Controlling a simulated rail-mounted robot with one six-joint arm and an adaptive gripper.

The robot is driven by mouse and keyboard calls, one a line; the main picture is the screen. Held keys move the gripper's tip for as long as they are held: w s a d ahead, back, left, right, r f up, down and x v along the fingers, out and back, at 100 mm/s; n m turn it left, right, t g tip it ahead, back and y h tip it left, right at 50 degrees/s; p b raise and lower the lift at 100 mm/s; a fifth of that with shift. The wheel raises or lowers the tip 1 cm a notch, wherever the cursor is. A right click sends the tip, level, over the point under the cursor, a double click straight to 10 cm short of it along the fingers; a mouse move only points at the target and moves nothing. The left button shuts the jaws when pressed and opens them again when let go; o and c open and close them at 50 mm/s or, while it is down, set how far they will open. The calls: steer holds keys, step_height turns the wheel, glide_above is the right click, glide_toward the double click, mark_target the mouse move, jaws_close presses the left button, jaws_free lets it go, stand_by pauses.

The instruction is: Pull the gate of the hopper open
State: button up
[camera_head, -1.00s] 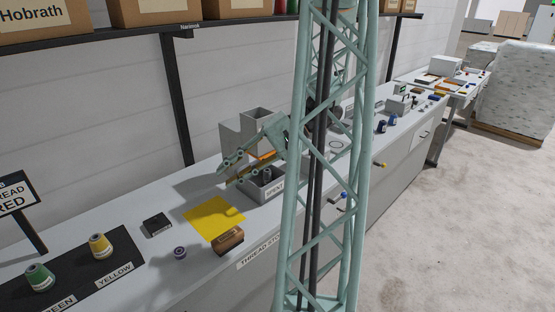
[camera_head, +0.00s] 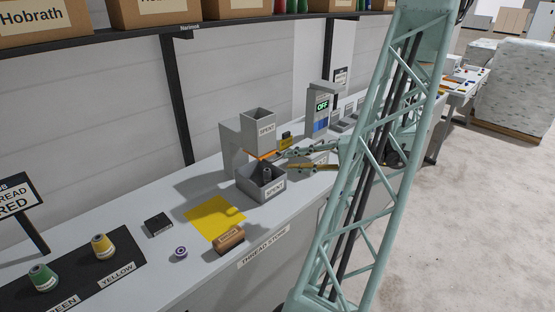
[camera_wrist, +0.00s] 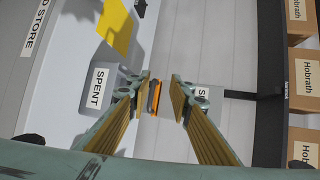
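The hopper (camera_head: 258,125) is a grey box labelled SPENT on a grey stand on the bench. An orange gate (camera_head: 267,155) shows at its lower end, above a grey open bin (camera_head: 271,188) also labelled SPENT. A small dark object stands in the bin. My gripper (camera_head: 284,161) is to the right of the gate, its fingers apart and pointing left at it. In the wrist view the gripper (camera_wrist: 161,82) is open, with the orange gate (camera_wrist: 154,97) showing between the fingers. I cannot tell whether either finger touches it.
Left of the bin lie a yellow sheet (camera_head: 214,215), a brown block (camera_head: 229,238), a small spool (camera_head: 180,252) and a black box (camera_head: 158,225). Thread cones stand on a black mat at far left. A shelf runs above.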

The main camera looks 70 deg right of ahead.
mark_target(278, 159)
steer(key=s+d+f+m+h, duration=0.1)
steer(key=s+d+h, duration=0.1)
steer(key=s+d, duration=0.2)
steer(key=shift+s+t, duration=0.4)
steer(key=shift+s, duration=0.2)
steer(key=shift+w+f, duration=0.1)
steer(key=shift+p+x, duration=0.35)
steer(key=shift+x, duration=6.45)
jaws_close()
